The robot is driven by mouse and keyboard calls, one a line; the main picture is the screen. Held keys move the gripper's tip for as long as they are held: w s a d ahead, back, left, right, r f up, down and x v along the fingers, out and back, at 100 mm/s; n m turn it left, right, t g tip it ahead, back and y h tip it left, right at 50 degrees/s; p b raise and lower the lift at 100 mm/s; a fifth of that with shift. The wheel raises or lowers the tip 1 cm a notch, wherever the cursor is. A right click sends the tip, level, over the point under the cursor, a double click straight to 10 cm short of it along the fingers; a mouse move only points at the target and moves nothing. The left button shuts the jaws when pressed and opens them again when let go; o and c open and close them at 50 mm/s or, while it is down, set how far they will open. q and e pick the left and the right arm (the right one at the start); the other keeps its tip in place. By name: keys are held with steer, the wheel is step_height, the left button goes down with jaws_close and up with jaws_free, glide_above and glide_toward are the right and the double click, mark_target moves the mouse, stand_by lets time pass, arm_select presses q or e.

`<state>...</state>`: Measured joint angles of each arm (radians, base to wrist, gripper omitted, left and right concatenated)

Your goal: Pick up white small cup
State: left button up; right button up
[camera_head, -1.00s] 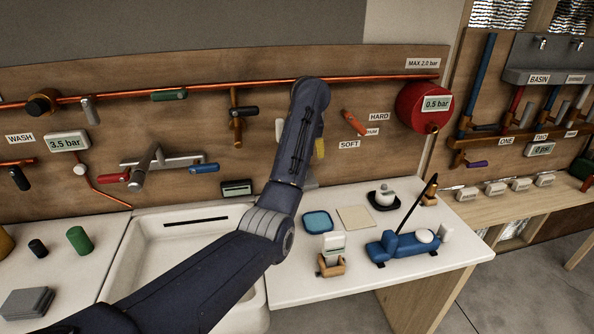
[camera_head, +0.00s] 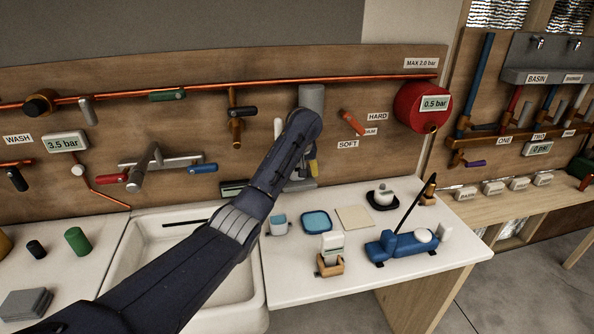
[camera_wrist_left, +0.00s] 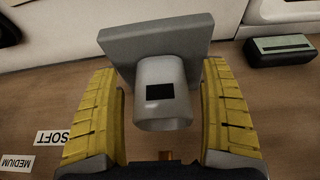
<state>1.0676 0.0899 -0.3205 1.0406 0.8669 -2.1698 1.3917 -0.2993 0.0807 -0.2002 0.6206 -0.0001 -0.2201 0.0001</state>
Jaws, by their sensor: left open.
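My left gripper (camera_head: 312,166) is mostly hidden behind its own arm at the back of the counter. In the left wrist view, its yellow fingers (camera_wrist_left: 160,68) are open on either side of a small whitish cup-like cylinder (camera_wrist_left: 160,88) with a dark square on its side. Gaps show between the cylinder and both fingers. The cylinder stands against a grey block (camera_wrist_left: 150,42); I cannot tell if this is the task's cup. My right gripper is not in view.
A blue dish (camera_head: 317,222) and beige pad (camera_head: 354,217) lie on the counter. A wooden holder (camera_head: 331,266) and blue device (camera_head: 401,246) stand nearer the front. The sink (camera_head: 135,240) lies under the arm.

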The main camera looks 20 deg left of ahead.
arm_select(q)
steer(key=shift+w+a+f, duration=0.1)
steer(key=shift+w+f, duration=0.05)
steer(key=shift+f, duration=0.2)
steer(key=shift+c, duration=0.2)
steer(key=c, duration=1.1)
